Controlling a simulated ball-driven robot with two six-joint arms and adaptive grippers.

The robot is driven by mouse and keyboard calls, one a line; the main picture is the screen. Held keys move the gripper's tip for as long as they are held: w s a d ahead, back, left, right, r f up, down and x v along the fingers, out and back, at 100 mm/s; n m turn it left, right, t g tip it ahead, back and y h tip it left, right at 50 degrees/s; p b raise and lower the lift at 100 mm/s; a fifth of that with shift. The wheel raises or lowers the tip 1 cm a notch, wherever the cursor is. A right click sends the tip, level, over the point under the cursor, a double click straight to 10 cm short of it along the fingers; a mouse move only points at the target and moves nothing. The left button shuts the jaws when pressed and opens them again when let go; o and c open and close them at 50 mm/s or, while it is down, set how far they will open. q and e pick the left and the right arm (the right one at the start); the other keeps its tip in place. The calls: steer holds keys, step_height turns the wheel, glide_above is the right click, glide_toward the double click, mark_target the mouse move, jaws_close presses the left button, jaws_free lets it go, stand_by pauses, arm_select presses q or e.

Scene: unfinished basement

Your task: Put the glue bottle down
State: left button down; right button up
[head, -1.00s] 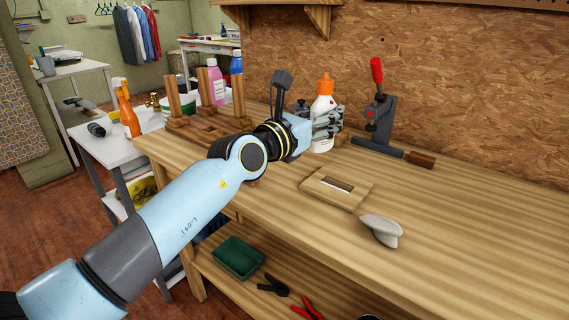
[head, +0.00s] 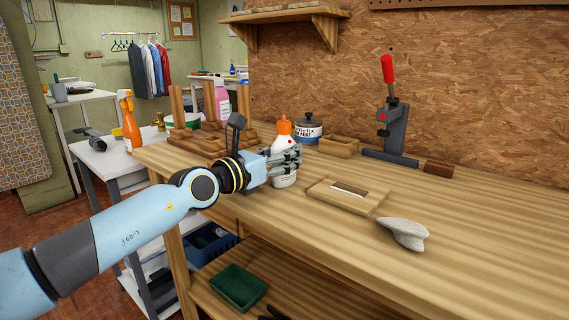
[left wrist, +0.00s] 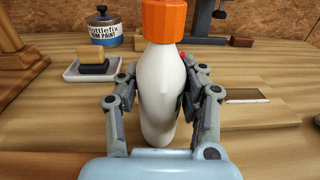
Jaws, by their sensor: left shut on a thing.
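The glue bottle (head: 285,180) is white with an orange cap and stands upright at the workbench (head: 450,230). My left gripper (head: 288,160) is shut around its body. In the left wrist view the bottle (left wrist: 158,90) sits between the two fingers of the gripper (left wrist: 162,110), its cap cut by the top edge. Its base appears at the benchtop, but I cannot tell whether it touches. My right gripper is not in view.
A paint tin (head: 308,131), a small wooden box (head: 339,146) and a red-handled clamp (head: 390,125) stand behind. A wooden rack (head: 205,145) is at left. The front right benchtop is clear.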

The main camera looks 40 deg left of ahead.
arm_select(q)
steer(key=shift+r, duration=0.15)
steer(key=shift+f, duration=0.2)
steer(key=c, duration=0.8)
jaws_free()
steer(key=shift+r, duration=0.1)
steer(key=shift+s+r, duration=0.1)
steer(key=shift+s, duration=0.05)
steer(key=s+p, duration=0.1)
steer(key=s, duration=0.2)
steer(key=s+a+p, duration=0.1)
steer(key=s, duration=0.3)
steer(key=s+p, duration=0.1)
steer(key=s, duration=0.3)
steer(key=shift+a+p, duration=0.25)
steer(key=shift+p, duration=0.15)
steer(key=shift+s, duration=0.35)
